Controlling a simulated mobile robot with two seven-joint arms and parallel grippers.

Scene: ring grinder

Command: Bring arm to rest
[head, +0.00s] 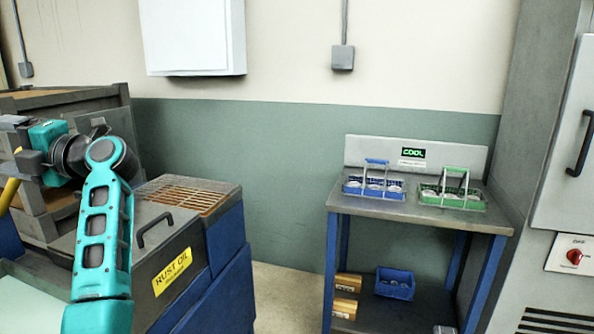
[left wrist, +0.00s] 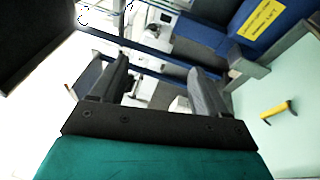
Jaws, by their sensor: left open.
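My left arm (head: 104,230) is teal and comes up from the lower left of the head view. It bends at a dark elbow joint and turns left. My left gripper (head: 20,142) is at the left edge, in front of a grey cabinet. In the left wrist view my left gripper (left wrist: 158,68) has its two dark fingers apart. Nothing is held between them. My right gripper is in neither view.
A rust oil tank (head: 195,265) with a lid handle and grate stands close behind my left arm. A bench (head: 410,206) at right bears a blue basket (head: 372,188) and a green basket (head: 452,198). A yellow-handled tool (left wrist: 278,112) lies on a pale surface. Floor shows between tank and bench.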

